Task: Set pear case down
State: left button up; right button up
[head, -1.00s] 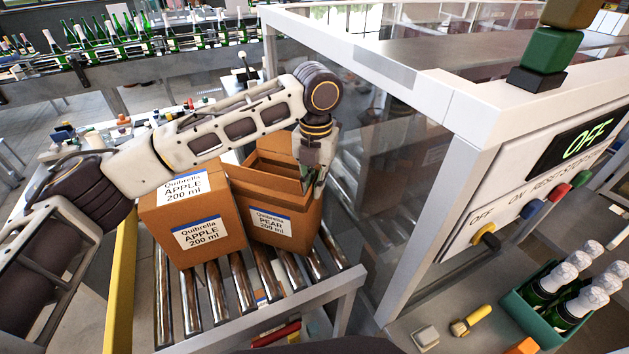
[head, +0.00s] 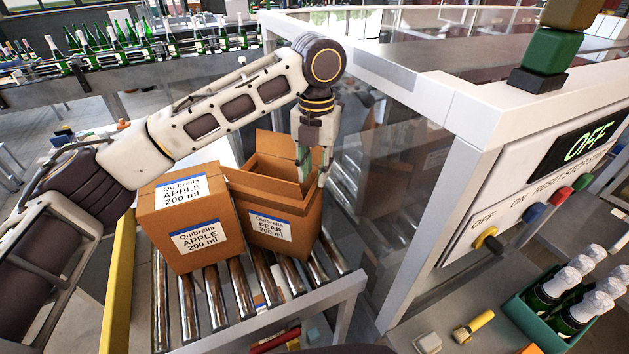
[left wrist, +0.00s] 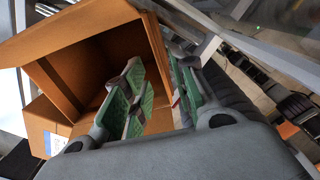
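The pear case (head: 280,205) is an open brown carton with a "Quibrella PEAR 200 ml" label. It stands on the metal rollers (head: 240,290), beside and against the closed apple case (head: 190,220). My left gripper (head: 315,178) is over its right side, pointing down. In the left wrist view, the green-padded fingers (left wrist: 165,95) are spread on either side of the carton wall (left wrist: 158,60), one inside and one outside, with a gap showing. The carton's inside looks empty where visible. My right gripper is not in view.
A glass-walled machine (head: 455,120) with an OFF display stands close to the right of the pear case. A yellow rail (head: 120,280) edges the rollers on the left. A green crate of bottles (head: 560,305) is at lower right. Front roller ends are clear.

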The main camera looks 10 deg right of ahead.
pick_arm(q)
notch_tip(320, 180, up, 7)
dwell(0.4)
jog(key=shift+s, duration=0.2)
dwell(0.6)
